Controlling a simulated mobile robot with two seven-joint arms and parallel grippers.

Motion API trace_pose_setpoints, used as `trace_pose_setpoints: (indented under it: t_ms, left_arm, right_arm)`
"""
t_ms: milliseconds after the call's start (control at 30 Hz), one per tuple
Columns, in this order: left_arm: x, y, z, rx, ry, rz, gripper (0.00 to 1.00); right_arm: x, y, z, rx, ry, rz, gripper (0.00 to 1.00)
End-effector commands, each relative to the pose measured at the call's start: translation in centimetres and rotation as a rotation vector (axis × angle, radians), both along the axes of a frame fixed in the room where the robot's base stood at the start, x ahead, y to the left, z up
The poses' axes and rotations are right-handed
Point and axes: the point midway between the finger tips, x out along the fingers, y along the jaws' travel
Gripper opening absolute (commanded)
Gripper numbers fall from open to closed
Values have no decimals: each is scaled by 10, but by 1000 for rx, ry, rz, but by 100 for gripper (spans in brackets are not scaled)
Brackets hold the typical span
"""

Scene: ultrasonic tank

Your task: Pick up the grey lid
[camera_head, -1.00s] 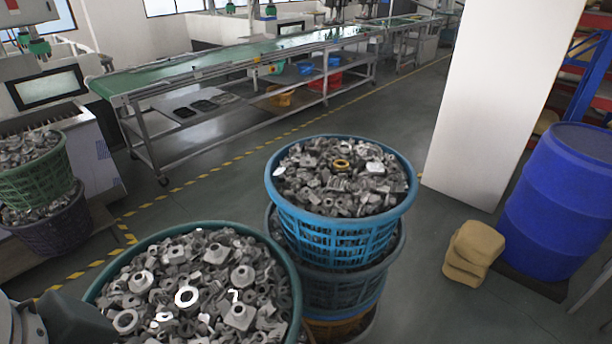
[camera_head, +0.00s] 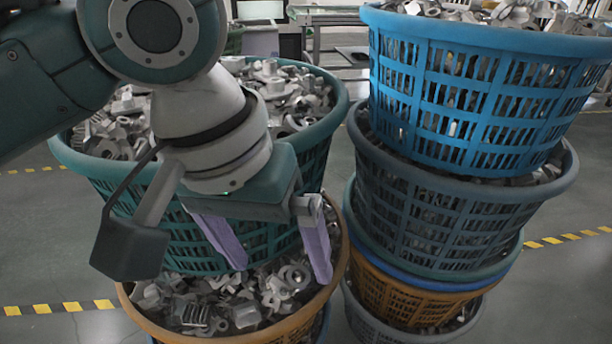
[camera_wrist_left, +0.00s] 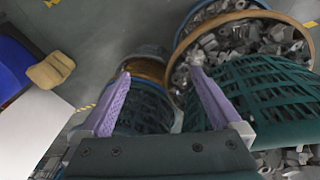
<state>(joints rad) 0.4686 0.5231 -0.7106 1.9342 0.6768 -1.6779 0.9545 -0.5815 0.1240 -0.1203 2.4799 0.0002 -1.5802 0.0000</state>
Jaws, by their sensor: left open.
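I cannot make out a grey lid in either view. My left gripper (camera_head: 281,270) is open, with its two pale purple fingers pointing down in front of a green basket (camera_head: 110,185) of metal parts. Nothing shows between the fingers. In the left wrist view the open fingers (camera_wrist_left: 160,73) reach toward stacked baskets, with the green basket's lattice (camera_wrist_left: 275,90) to the right. My left arm hides part of the green basket and its contents. My right gripper is not in view.
Below the green basket is an orange-rimmed basket (camera_head: 180,338) of metal parts. A stack with a blue basket (camera_head: 450,90) on top stands close on the right. Some floor (camera_head: 550,290) is clear.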

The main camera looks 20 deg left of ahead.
Motion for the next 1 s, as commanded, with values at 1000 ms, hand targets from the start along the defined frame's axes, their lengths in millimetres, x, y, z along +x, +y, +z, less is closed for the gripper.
trace_pose_setpoints:
  t_ms: [1000]
  left_arm:
    - [65, 114, -239, 129, 90, 676, 98]
  right_arm:
    - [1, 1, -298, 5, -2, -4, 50]
